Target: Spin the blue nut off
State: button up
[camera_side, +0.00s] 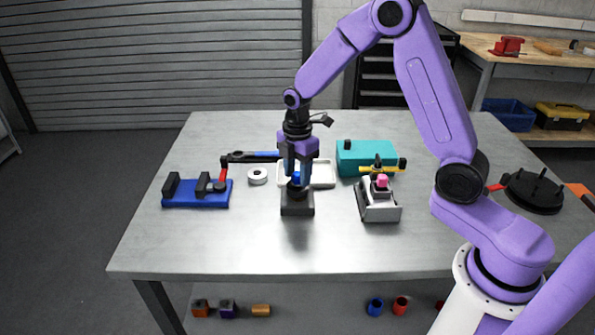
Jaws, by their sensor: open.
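The blue nut (296,177) sits on top of a dark post on a dark block (297,207) near the middle of the table. My gripper (297,176) points straight down over it, with its fingers around the nut's sides. The fingers are open. The fingers and the small size hide most of the nut, and I cannot tell whether they touch it.
A white tray (322,174) lies just behind the block. A white ring (257,176) and a blue vise (197,196) are to the left, with a blue-and-black wrench (252,156) behind. A teal box (366,156) and a grey fixture (379,205) stand right. The table front is clear.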

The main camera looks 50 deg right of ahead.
jog(key=m, duration=0.4)
jog(key=shift+m, duration=2.5)
grip_shut()
jog(key=n, duration=0.6)
jog(key=shift+w, duration=0.1)
jog(key=n, duration=0.5)
jog(key=shift+r+n, duration=0.1)
jog(key=shift+n, duration=0.3)
jog(key=n, duration=0.5)
jog(key=shift+d+n, duration=0.1)
jog(key=shift+n, duration=0.3)
jog(key=n, duration=0.6)
jog(key=shift+w+r, duration=0.1)
